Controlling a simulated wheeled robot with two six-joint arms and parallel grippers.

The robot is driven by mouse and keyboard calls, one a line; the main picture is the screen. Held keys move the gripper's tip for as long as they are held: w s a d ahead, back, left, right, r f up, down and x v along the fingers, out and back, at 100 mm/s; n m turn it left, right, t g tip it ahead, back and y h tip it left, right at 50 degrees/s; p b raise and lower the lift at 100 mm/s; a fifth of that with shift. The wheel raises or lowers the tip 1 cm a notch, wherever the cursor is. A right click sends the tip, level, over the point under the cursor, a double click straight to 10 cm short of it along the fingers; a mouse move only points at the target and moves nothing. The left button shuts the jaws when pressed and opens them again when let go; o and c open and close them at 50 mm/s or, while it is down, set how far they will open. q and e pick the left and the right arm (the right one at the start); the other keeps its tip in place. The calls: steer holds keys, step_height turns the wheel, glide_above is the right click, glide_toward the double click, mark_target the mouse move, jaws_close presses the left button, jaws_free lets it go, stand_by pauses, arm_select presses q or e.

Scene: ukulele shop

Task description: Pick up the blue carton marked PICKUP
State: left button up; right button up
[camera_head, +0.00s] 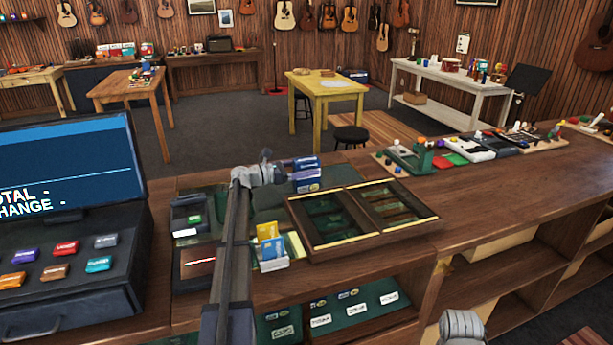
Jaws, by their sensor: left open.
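Small blue-purple cartons lie just right of my left gripper (262,173) on the counter: one at the back (302,163) and one in front (305,180). Their print is too small to read, so I cannot tell which is marked PICKUP. My left gripper is open, reaching over the counter beside the left ends of these cartons. Its arm hides part of the green mat (270,205). Whether it touches a carton I cannot tell. A grey part of my right arm (462,326) shows at the bottom right; its fingers cannot be made out.
A card holder (270,252) and a dark card terminal (187,216) flank my left arm. The cash register (60,280) fills the left. Bare counter (480,200) lies right of the tray.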

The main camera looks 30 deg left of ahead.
arm_select(q)
steer(key=shift+c, duration=0.2)
jaws_close()
stand_by(0.5)
